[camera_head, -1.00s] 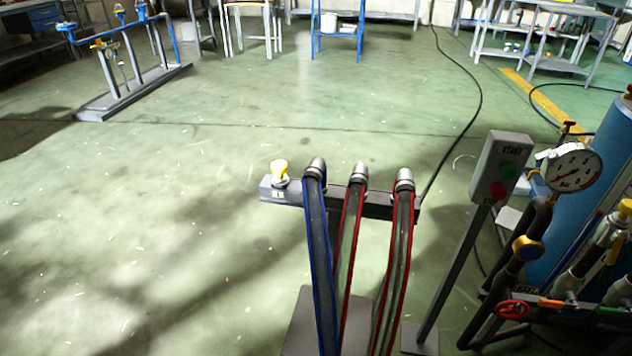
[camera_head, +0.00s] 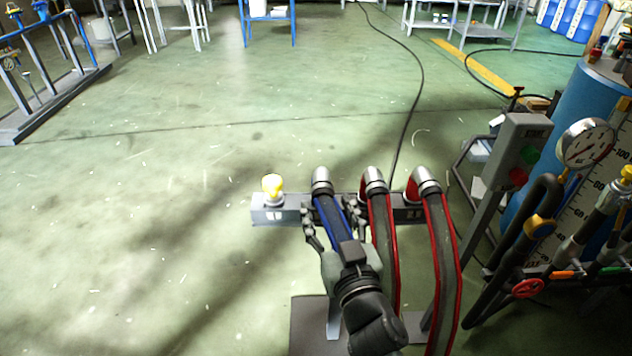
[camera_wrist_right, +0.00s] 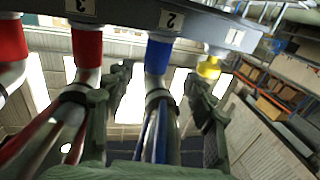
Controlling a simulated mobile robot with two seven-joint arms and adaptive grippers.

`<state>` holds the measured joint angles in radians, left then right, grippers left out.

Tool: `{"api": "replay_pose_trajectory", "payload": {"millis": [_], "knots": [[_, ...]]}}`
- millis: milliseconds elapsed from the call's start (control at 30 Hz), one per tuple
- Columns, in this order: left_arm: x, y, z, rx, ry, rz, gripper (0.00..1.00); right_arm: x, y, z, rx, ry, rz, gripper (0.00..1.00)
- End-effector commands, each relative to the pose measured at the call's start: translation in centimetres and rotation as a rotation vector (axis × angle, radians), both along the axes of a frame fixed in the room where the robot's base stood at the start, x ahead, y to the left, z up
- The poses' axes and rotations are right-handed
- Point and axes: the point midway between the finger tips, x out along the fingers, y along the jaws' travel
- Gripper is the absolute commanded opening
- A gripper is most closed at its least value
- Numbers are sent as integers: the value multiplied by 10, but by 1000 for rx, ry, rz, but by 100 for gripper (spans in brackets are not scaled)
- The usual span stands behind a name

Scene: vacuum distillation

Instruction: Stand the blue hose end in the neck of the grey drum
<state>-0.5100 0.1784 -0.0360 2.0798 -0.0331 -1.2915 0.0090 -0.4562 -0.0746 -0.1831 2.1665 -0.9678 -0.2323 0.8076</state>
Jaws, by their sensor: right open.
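The blue hose's metal end (camera_head: 322,182) is on the grey rack bar (camera_head: 268,216); the hose (camera_head: 328,220) hangs down toward me. In the right wrist view its blue band (camera_wrist_right: 158,56) sits under the label "2". My right gripper (camera_head: 331,214) is open, one finger on each side of the blue hose, just below its metal end. In the wrist view the open fingers (camera_wrist_right: 157,85) straddle the hose with visible gaps. I cannot make out a grey drum or its neck in these views. My left gripper is not in view.
Two red-striped hoses (camera_head: 378,240) hang close on the right of my gripper. A control post (camera_head: 515,155), gauge (camera_head: 585,143) and blue tank (camera_head: 570,125) crowd the right.

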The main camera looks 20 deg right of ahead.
Motion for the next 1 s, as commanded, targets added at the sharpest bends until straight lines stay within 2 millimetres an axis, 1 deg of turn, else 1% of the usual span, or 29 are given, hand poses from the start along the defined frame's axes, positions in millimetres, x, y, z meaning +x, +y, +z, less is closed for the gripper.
{"api": "replay_pose_trajectory", "payload": {"millis": [33,133,167,200,233,433,533,667,833,867,1000], "knots": [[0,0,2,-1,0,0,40,5,1,4,-1,-9,5,55],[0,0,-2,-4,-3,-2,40,17,1,6,-3,-11,7,55],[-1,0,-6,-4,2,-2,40,20,0,6,-3,-12,6,55],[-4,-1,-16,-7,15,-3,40,24,-1,6,-3,-10,6,55],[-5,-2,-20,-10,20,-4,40,28,-1,7,-3,-10,5,55],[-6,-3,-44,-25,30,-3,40,56,-9,14,-5,-10,5,55],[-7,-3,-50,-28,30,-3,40,69,-9,11,-2,-8,5,55],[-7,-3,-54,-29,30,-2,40,75,-10,9,0,-6,4,55],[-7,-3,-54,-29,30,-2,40,75,-10,8,0,-6,3,55],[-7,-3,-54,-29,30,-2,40,75,-10,8,0,-6,3,53],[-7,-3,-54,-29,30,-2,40,74,-10,8,0,-5,3,36]]}}
